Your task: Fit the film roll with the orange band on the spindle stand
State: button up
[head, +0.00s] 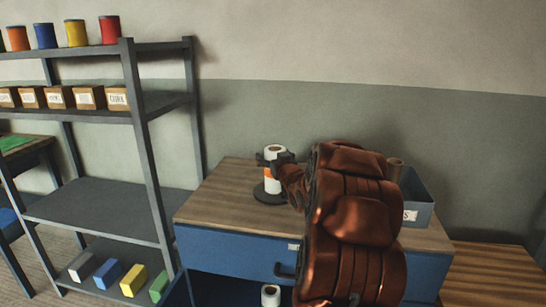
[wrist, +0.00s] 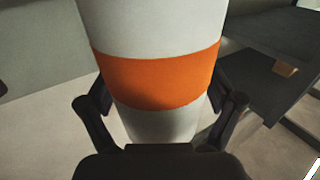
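The film roll with the orange band (head: 269,185) is white and upright over the round dark base of the spindle stand (head: 264,199) on the cabinet top. The roll fills the middle of the wrist view (wrist: 160,80), its band facing the camera. My gripper (head: 280,160) is around the roll from the right, one finger against each side, and appears shut on it. The fingers also show in the wrist view (wrist: 160,95). The spindle itself is hidden by the roll, and I cannot tell whether the roll rests fully on the base.
Below, a blue drawer (head: 218,297) stands open with another white roll (head: 270,296) in it. A grey labelled bin (head: 420,213) with a brown tube (head: 396,170) is behind my arm. A shelf rack (head: 145,140) stands left. The cabinet top's left part (head: 215,195) is clear.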

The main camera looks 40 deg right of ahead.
dwell(0.3)
jog(key=v, duration=1.2)
jog(key=shift+a, duration=0.1)
dwell(0.6)
